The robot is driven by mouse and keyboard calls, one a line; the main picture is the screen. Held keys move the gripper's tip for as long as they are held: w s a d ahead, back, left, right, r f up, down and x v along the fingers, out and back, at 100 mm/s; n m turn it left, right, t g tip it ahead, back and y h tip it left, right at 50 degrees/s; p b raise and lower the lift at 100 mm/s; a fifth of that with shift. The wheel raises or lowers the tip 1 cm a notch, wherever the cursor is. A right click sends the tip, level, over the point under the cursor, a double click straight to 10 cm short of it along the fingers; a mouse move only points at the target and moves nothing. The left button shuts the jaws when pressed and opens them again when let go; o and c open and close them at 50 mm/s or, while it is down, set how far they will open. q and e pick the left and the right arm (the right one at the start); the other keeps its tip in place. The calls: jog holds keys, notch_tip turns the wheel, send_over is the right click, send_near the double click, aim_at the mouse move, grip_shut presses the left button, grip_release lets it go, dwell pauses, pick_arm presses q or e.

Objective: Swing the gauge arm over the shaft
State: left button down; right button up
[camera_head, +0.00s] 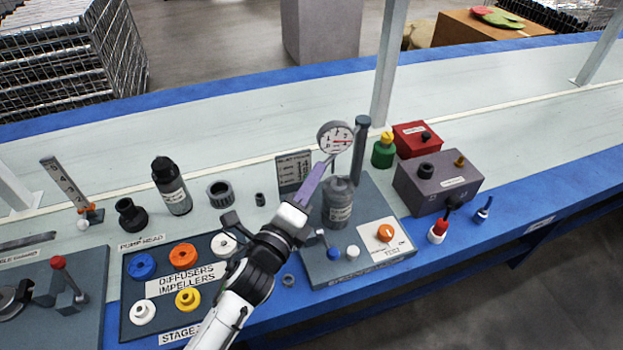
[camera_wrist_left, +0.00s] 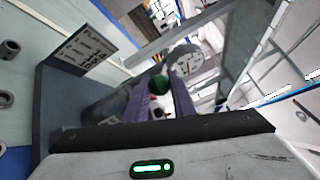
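The round white gauge dial (camera_head: 336,138) stands at the top of the test station, beside a dark upright post (camera_head: 360,150). Any arm joining dial and post is hard to make out. Below it a grey cylinder (camera_head: 339,203) stands upright on the station base; no separate shaft can be made out. My left gripper (camera_head: 329,158) has its purple fingertips just below the dial, near the cylinder's top. In the left wrist view the fingers (camera_wrist_left: 160,86) are apart with a visible gap, and the dial (camera_wrist_left: 187,60) is just beyond the right-hand finger. Contact is unclear. My right gripper is not in view.
A dark sign (camera_head: 293,172) stands behind the station. A purple-grey box (camera_head: 437,182), a red box (camera_head: 416,139) and a green bottle (camera_head: 383,151) are to the right. A tray of coloured rings (camera_head: 128,318) lies left. The bench behind is mostly clear.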

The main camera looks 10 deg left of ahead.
pick_arm(q)
jog(key=c, duration=1.5)
grip_release()
jog(key=shift+d+r, duration=0.1)
jog(key=shift+d, duration=0.1)
jog(key=shift+a, duration=0.1)
jog(key=shift+s+a, duration=0.1)
jog(key=shift+s, duration=0.2)
jog(key=shift+b+v, duration=0.35)
jog(key=shift+v, duration=4.45)
